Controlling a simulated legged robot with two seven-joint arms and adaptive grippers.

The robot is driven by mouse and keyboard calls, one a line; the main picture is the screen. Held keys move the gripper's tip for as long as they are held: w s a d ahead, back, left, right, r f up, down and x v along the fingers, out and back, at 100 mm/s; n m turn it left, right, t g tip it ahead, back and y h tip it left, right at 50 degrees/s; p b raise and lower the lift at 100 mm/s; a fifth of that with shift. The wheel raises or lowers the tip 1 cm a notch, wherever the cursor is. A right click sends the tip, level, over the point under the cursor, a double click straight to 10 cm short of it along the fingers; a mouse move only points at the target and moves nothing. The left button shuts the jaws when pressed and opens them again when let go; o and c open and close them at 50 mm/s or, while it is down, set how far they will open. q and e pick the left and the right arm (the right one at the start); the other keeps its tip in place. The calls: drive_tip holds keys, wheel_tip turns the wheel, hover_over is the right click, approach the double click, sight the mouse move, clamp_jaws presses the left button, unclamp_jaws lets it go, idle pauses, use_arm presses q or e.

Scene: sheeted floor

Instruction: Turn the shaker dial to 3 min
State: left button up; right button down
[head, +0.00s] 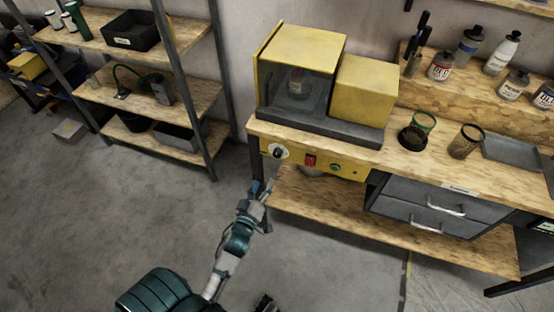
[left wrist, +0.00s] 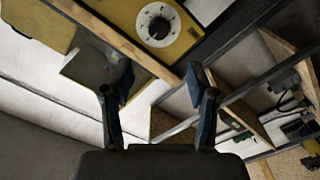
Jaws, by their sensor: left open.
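The shaker (head: 318,85) is a yellow and dark grey machine on the wooden bench. Its yellow front panel (head: 315,163) carries the dial (head: 278,152), a black knob on a white round scale, at the left end. The left wrist view shows the dial (left wrist: 158,25) at the top, with marks around the knob too small to read. My left gripper (head: 262,188) is open and empty, below and a little left of the dial and apart from it. Its two fingers (left wrist: 160,82) stand wide apart in the left wrist view.
A red switch (head: 310,161) and a green button (head: 335,167) sit right of the dial. A metal shelf (head: 170,35) stands at left. The floor (head: 110,220) between is clear.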

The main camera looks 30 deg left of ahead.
use_arm(q)
approach(275, 156)
drive_tip(key=w, duration=0.3)
drive_tip(key=x, duration=0.2)
drive_tip(key=b+x, duration=0.1)
drive_tip(key=x, duration=0.3)
drive_tip(key=shift+s+a, duration=0.1)
drive_tip(key=shift+a, duration=0.3)
drive_tip(key=shift+r, duration=0.1)
drive_tip(key=shift+d+r, duration=0.1)
drive_tip(key=shift+d, duration=0.35)
drive_tip(key=shift+c, duration=1)
drive_tip(key=c, duration=0.8)
clamp_jaws()
drive_tip(key=shift+a, duration=0.25)
use_arm(e)
drive_tip(key=w, duration=0.1)
drive_tip(key=w+a+t, duration=0.1)
drive_tip(key=w, duration=0.1)
drive_tip(key=w+t, duration=0.1)
drive_tip(key=w, duration=0.1)
drive_tip(key=shift+a+r+y, duration=0.3)
drive_tip(key=shift+y, duration=0.1)
